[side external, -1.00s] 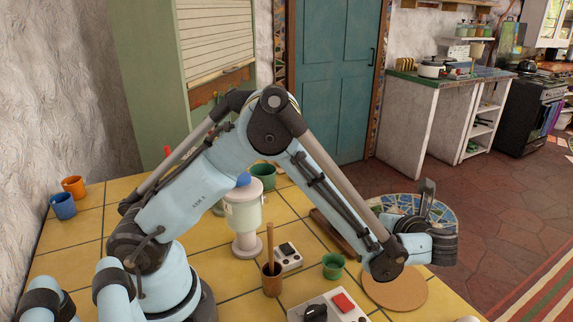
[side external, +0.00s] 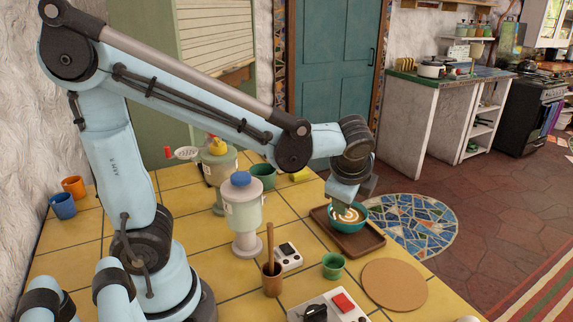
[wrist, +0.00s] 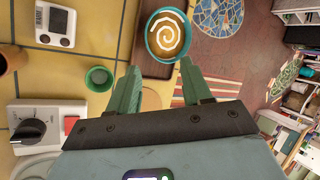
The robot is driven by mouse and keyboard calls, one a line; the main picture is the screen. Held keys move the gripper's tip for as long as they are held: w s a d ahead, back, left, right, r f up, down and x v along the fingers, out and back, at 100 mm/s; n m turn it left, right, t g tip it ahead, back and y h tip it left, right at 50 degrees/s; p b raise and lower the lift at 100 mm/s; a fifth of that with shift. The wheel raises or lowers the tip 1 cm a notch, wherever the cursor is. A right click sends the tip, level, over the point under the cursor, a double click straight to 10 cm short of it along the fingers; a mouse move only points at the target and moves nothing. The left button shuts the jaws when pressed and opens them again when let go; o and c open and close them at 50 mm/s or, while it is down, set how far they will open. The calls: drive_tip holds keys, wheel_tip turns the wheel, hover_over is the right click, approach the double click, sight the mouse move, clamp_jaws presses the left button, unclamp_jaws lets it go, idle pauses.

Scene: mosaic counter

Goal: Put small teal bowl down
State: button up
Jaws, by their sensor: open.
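The small teal bowl (side external: 361,212), with a brown and white swirl inside, is on the brown tray (side external: 374,240) near the far right edge of the tiled counter. It looks upright. In the wrist view the bowl (wrist: 151,43) lies just past my fingertips. My gripper (wrist: 161,66) is open, its two green fingers apart with nothing between them. The right fingertip is close to the bowl's rim; I cannot tell whether it touches. In the side view my gripper (side external: 347,203) is right above the bowl and hides part of its rim.
A round cork mat (side external: 395,285) and a small green cup (side external: 333,266) are in front of the tray. A white canister with a blue knob (side external: 242,215), a scale (side external: 287,257) and a brown cup with a stick (side external: 271,280) stand to the left. Yellow tiles between them are clear.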

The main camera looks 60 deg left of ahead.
drive_tip(key=s+n+t+h, duration=0.3)
drive_tip(key=s+n, duration=0.4)
drive_tip(key=n, duration=0.5)
drive_tip(key=shift+s+d+r+h, duration=0.25)
drive_tip(key=shift+d+r+h, duration=0.1)
drive_tip(key=shift+h, duration=0.55)
